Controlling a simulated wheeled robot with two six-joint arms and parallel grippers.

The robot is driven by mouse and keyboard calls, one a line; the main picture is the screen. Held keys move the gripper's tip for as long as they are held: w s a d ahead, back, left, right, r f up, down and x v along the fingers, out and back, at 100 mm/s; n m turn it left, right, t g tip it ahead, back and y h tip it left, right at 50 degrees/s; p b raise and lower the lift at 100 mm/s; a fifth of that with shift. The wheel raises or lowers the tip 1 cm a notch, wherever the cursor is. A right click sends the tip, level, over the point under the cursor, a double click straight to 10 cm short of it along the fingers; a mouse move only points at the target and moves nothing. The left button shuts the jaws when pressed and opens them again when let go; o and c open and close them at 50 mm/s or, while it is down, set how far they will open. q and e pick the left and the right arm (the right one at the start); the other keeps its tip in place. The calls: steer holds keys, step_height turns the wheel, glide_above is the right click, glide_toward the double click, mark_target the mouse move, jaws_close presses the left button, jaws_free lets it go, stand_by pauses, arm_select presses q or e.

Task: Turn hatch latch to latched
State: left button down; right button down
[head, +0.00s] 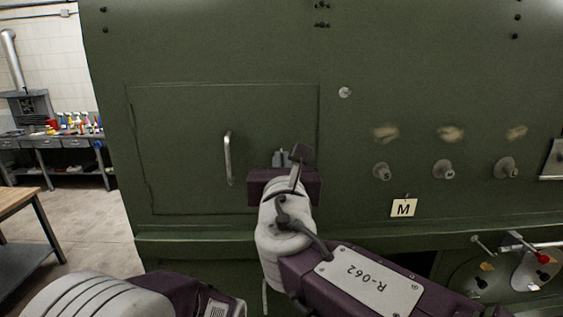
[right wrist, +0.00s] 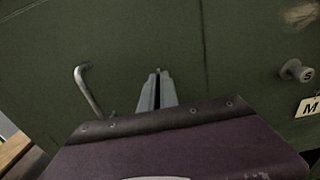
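The hatch (head: 185,130) is a green rectangular panel outlined in the green fuselage wall, lying flush in it. A bare metal bar handle (head: 228,158) stands upright on it; it also shows in the right wrist view (right wrist: 88,90). A small round pale fitting (head: 345,92) sits on the wall just right of the hatch's upper right corner; I cannot tell whether it is the latch. My right gripper (head: 282,154) is in front of the hatch's right part, right of the handle. Its fingers (right wrist: 157,88) are together, with nothing visible between them. My left gripper is out of view.
Several grey knobs (head: 443,169) stick out of the wall at right, above a tag marked M (head: 404,208). A ledge (head: 190,238) runs below the hatch. A panel with levers (head: 520,265) is at lower right. A wooden-topped table (head: 18,205) stands at left.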

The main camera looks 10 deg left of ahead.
steer(key=shift+d+f+m+b, duration=0.1)
steer(key=shift+f+m+b, duration=0.05)
steer(key=shift+m+b, duration=3.55)
steer(key=shift+d+f+m+b, duration=0.1)
steer(key=shift+m+b, duration=2.1)
steer(key=shift+m, duration=2.9)
steer(key=c, duration=1.6)
jaws_free()
